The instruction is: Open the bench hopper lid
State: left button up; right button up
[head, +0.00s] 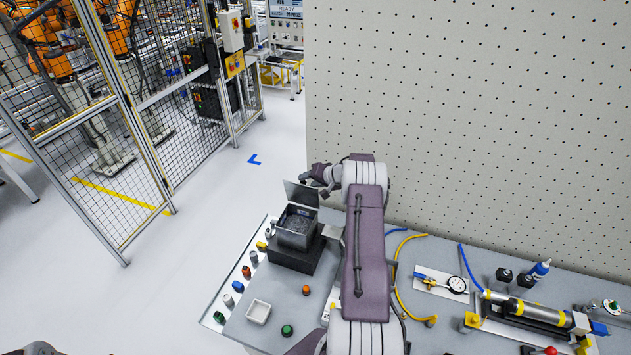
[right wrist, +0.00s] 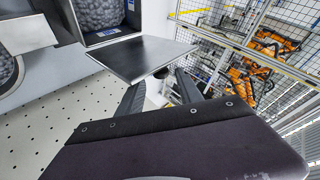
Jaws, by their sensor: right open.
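The bench hopper (head: 296,232) is a dark metal box at the back left of the bench. Its lid (head: 300,194) stands raised at the back edge, and the inside shows. In the right wrist view the lid (right wrist: 140,58) is a flat dark plate beside the hopper's opening, which shows grey pellets (right wrist: 92,14). My right gripper (head: 320,176) is just behind and right of the raised lid. In the right wrist view its two fingers (right wrist: 160,90) are spread, close to the lid's edge; I cannot tell whether they touch it. My left gripper is not in view.
A pegboard wall (head: 470,120) rises behind the bench. Coloured buttons and a white tray (head: 258,312) lie in front of the hopper. A gauge (head: 457,284), yellow hose and cylinder (head: 530,311) are at the right. A mesh fence (head: 100,110) stands across the floor at the left.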

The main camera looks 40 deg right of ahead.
jog(key=b+v, duration=0.1)
jog(key=v, duration=0.4)
jog(key=shift+s, duration=0.1)
jog(key=shift+f, duration=0.1)
jog(key=w+a+r+n+h, duration=0.3)
jog(key=a+r, duration=0.5)
jog(key=a, duration=0.4)
jog(key=s+a+f+n+g+y, duration=0.1)
jog(key=s+a+f+n+g, duration=0.2)
jog(key=s+a, duration=0.85)
jog(key=s+a+f+n+g+y, duration=0.1)
jog(key=s+a+n+g, duration=0.25)
jog(key=s+a, duration=0.75)
jog(key=s+f+g+b, duration=0.1)
jog(key=s+f+b, duration=0.2)
jog(key=f+b, duration=0.8)
jog(key=s+d+f+g+b, duration=0.1)
jog(key=s+f+b, duration=0.3)
jog(key=f+b, duration=0.7)
jog(key=shift+f, duration=0.7)
